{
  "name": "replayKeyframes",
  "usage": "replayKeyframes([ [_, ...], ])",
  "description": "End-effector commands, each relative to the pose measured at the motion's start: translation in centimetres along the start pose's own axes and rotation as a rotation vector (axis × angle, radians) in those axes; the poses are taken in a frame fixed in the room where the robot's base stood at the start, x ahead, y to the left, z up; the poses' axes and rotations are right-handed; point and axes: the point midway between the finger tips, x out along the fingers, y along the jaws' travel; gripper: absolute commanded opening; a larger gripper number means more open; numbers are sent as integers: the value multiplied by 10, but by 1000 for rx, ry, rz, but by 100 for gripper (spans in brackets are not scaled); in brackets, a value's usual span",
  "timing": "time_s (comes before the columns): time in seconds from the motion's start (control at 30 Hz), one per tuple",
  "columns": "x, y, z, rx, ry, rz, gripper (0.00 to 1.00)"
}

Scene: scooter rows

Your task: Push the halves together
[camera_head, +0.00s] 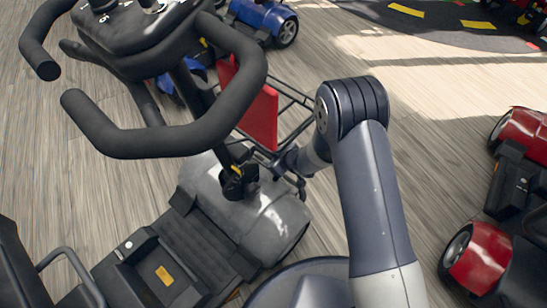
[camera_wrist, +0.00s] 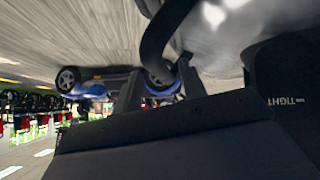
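A grey mobility scooter stands at the left in the head view. My gripper (camera_head: 297,182) is beside the grey body, near the wire basket, partly hidden by my arm. In the wrist view, its two fingers (camera_wrist: 158,88) are apart with a gap between them. A black curved tube (camera_wrist: 158,35) passes close to the right finger; contact is unclear.
A red panel (camera_head: 262,118) stands in the wire basket behind the column. A red scooter (camera_head: 478,255) is at the right edge. Blue scooters (camera_head: 262,18) stand at the back. Bare wooden floor (camera_head: 440,130) lies open to the right of my arm.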

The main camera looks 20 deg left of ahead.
Motion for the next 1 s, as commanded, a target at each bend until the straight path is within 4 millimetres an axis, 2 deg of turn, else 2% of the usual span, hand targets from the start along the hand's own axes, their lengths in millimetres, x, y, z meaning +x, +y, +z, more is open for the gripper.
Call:
replayKeyframes([
  [0.07, 0, 0, 0, 0, 0, 0, 39],
  [0.53, 0, 0, 0, 0, 0, 0, 0],
  [1.0, -1, 2, 0, 1, 0, 0, 0],
])
